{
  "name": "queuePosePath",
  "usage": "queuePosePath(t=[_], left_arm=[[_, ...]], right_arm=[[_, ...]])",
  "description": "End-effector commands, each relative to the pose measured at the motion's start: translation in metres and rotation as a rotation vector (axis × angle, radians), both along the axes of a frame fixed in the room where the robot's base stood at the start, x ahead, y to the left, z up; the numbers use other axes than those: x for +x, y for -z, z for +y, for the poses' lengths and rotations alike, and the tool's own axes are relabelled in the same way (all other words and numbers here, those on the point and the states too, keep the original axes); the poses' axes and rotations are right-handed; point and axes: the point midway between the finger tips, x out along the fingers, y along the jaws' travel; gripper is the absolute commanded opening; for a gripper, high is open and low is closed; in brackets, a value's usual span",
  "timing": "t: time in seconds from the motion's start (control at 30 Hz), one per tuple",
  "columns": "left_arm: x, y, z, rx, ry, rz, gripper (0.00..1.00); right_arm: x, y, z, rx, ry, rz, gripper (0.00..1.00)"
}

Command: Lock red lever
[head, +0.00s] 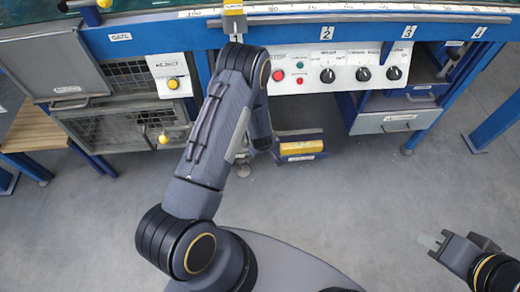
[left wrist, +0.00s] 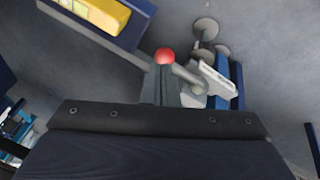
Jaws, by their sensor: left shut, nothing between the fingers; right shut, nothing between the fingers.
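The red lever shows in the left wrist view as a red ball knob (left wrist: 165,56), with a grey metal arm (left wrist: 187,76) and bracket beside it. My left gripper (left wrist: 168,84) is shut and empty. Its tips are right by the knob in that view; I cannot tell whether they touch it. In the head view my left forearm reaches down in front of the bench and hides the lever and most of that gripper. My right gripper (head: 430,242) is shut and empty, low at the right, over the floor and away from the bench.
The blue bench carries a control panel (head: 340,68) with knobs and buttons. A yellow pedal (head: 302,148) sits near the floor, right of my left forearm. A wire cage (head: 130,125) stands at left, a grey drawer (head: 398,120) at right. The floor in front is clear.

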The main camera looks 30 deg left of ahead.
Motion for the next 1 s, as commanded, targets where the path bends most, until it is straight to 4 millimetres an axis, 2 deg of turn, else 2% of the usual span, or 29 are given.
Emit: queuePosePath(t=[0.03, 0.2, 0.4, 1.0], left_arm=[[-0.001, -0.013, -0.006, 0.002, 0.002, 0.001, 0.00], [-0.004, -0.039, -0.026, 0.003, 0.002, 0.000, 0.00], [-0.006, -0.057, -0.040, 0.003, -0.002, 0.001, 0.00], [-0.006, -0.060, -0.044, 0.002, -0.004, 0.001, 0.00]], right_arm=[[0.000, -0.008, 0.000, 0.000, -0.001, 0.002, 0.00], [0.000, -0.019, 0.000, 0.000, 0.000, 0.001, 0.00], [0.000, -0.027, 0.000, 0.000, 0.000, 0.001, 0.00], [0.000, -0.027, 0.000, 0.000, 0.000, 0.001, 0.00]])
